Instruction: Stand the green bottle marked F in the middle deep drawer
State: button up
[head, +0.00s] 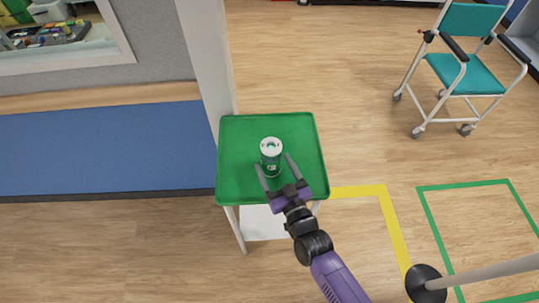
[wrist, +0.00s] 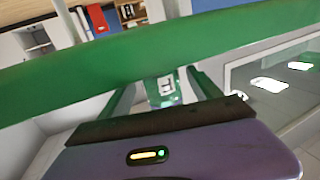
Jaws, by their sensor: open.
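The green bottle (head: 271,157), with a white top, stands upright on the green tray (head: 236,133) in the head view. My gripper (head: 275,164) is open, with its two fingers reaching to either side of the bottle's near part. I cannot tell whether they touch it. The wrist view shows the bottle (wrist: 165,90) between the fingers, with a dark mark on a white patch that I cannot read for sure. A green band crosses that view and hides the bottle's upper part. I cannot make out the middle deep drawer in either view.
The tray tops a white stand beside a pale post (head: 208,60). A blue mat (head: 105,150) lies at the left. A teal wheeled chair (head: 466,72) stands at the upper right. A black-based pole (head: 425,284) is at the lower right.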

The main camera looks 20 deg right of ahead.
jog(key=s, duration=0.6)
jog(key=shift+s+b, duration=0.3)
jog(key=shift+s, duration=0.05)
jog(key=shift+s, duration=0.4)
jog(key=s+r+g, duration=0.1)
jog(key=s+r, duration=0.4)
jog(key=s, duration=0.4)
jog(key=s+d+r+g, duration=0.1)
jog(key=s+r, duration=0.4)
jog(key=s, duration=0.4)
jog(key=s+d+r+g, duration=0.1)
jog(key=s+r, duration=0.4)
jog(key=s, duration=0.4)
jog(key=shift+s+d, duration=0.25)
jog(key=shift+s, duration=0.15)
jog(key=shift+o, duration=0.5)
jog(key=shift+s+r, duration=0.15)
jog(key=shift+r, duration=0.2)
jog(key=shift+d, duration=0.1)
